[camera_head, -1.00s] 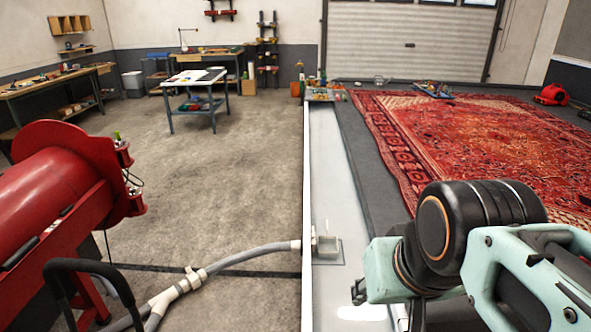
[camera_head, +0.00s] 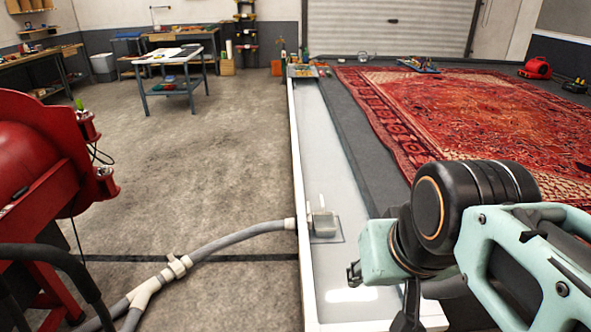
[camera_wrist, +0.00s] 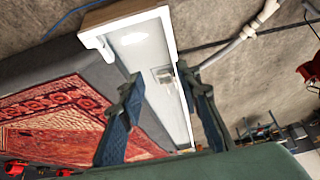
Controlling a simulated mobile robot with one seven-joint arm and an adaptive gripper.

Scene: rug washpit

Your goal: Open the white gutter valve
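The white gutter valve (camera_head: 322,220) sits on a flat plate inside the pale gutter (camera_head: 312,130), near where the grey hose (camera_head: 235,236) meets the gutter wall. It appears in the wrist view as a small pale block (camera_wrist: 163,76) in the gutter.
A hose fitting (camera_head: 176,266) lies on the concrete floor left of the gutter. A red drum machine (camera_head: 35,155) stands at the left. A red patterned rug (camera_head: 470,120) lies right of the gutter. A blue table (camera_head: 175,58) stands farther back. Open floor lies between them.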

